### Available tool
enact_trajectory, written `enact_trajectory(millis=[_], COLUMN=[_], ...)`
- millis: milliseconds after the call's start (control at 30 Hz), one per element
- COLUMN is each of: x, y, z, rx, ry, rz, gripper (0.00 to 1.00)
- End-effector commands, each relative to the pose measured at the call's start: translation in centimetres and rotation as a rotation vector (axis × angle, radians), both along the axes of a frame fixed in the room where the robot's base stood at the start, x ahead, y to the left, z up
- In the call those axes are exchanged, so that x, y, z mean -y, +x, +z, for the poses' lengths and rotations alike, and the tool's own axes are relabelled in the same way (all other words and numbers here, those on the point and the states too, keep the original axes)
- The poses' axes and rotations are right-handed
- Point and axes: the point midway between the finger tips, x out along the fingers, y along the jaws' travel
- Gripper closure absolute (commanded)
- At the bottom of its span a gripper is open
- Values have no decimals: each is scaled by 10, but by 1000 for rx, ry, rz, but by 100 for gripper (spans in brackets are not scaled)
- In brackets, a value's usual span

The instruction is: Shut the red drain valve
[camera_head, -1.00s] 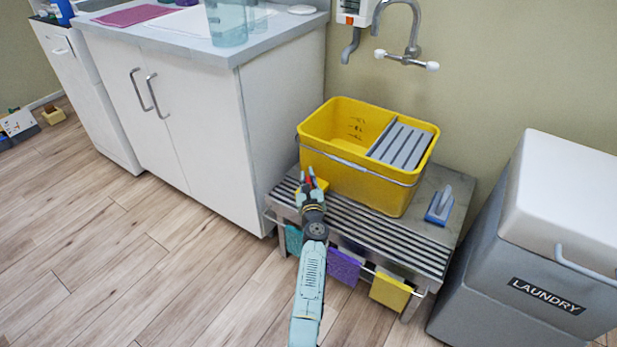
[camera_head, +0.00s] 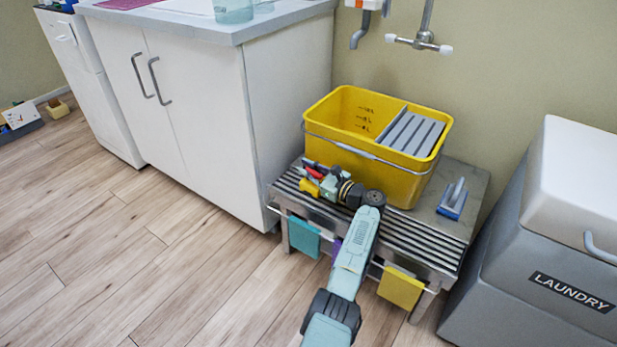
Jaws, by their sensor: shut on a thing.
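The red drain valve (camera_head: 314,173) shows as a small red piece at the lower left of the yellow bucket (camera_head: 399,179), just above a small yellow spout-like part (camera_head: 309,188). My gripper (camera_head: 316,172) reaches in from the right, along the bucket's front, and is shut on the red valve. Its fingers partly cover the valve, so the exact angle of the handle is hard to tell. The bucket stands upright with a grey slatted wringer (camera_head: 412,133) in its right part.
The bucket stands on a slatted metal bench (camera_head: 455,238) with cloths hanging from its front rail. A blue-grey scrubber (camera_head: 452,200) lies at the bench's right. A white cabinet (camera_head: 205,110) stands left, a grey laundry bin (camera_head: 540,250) right. The front floor is free.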

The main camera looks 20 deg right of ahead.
Motion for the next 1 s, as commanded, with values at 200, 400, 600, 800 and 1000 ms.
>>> enact_trajectory(millis=[200,400,600,800,1000], x=[-2,-4,-4,-5,-4], y=[0,-1,-1,-1,-1], z=[-2,0,0,0,0], rx=[1,0,-1,-1,0], ry=[0,-1,0,0,0], rz=[84,115,121,121,120], gripper=[100,100,100,100,73])
